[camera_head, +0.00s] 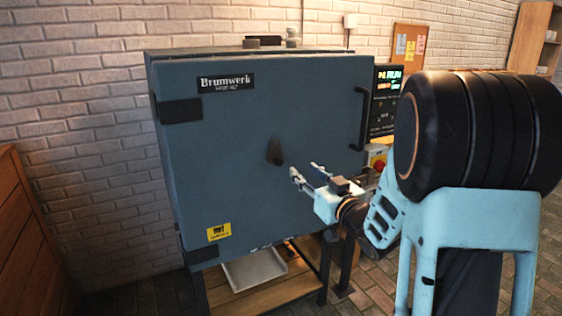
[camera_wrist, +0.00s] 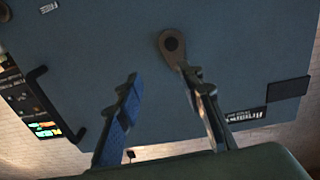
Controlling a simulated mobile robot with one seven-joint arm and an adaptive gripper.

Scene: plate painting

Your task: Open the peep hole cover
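The peep hole cover (camera_head: 274,152) is a small dark teardrop-shaped flap on the blue-grey kiln door (camera_head: 240,110). Its narrow end with a small knob hangs down. My gripper (camera_head: 305,170) is open, just right of the cover and slightly lower, with its fingers pointing at the door. In the wrist view, which is turned upside down, the cover (camera_wrist: 172,45) shows its round pivot end. The right-hand finger of my gripper (camera_wrist: 163,77) overlaps its narrow end there; I cannot tell whether they touch. Nothing is between the fingers.
A door handle (camera_head: 361,118) and a lit control panel (camera_head: 385,100) are on the kiln's right side. A yellow label (camera_head: 219,231) is low on the door. A pale tray (camera_head: 254,268) sits on the stand below. The door face around the cover is clear.

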